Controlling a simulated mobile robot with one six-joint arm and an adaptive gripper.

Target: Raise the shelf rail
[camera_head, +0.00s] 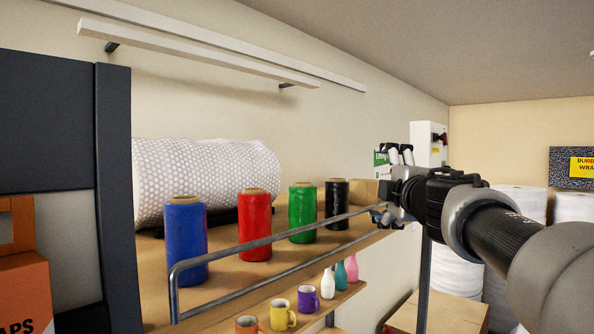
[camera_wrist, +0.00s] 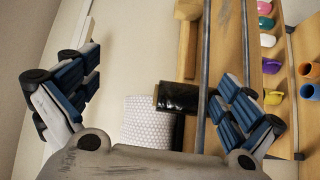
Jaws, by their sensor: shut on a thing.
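The shelf rail (camera_head: 260,243) is a grey metal bar along the front of the wooden shelf (camera_head: 222,280). Its left end bends down to the shelf edge, and its upper bar stands above that edge, in front of the spools. My gripper (camera_head: 388,187) is at the rail's right end and is shut on it; its fingers hide that end. In the wrist view the rail (camera_wrist: 205,70) runs upright in the picture beside the right-hand finger. The fingers look well apart there, and the exact contact is not clear.
Blue (camera_head: 186,240), red (camera_head: 255,225), green (camera_head: 302,212) and black (camera_head: 337,205) spools stand behind the rail. A bubble-wrap roll (camera_head: 205,175) lies behind them. Mugs (camera_head: 283,314) and bottles (camera_head: 328,283) stand on the lower shelf. A dark post (camera_head: 114,200) is at left.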

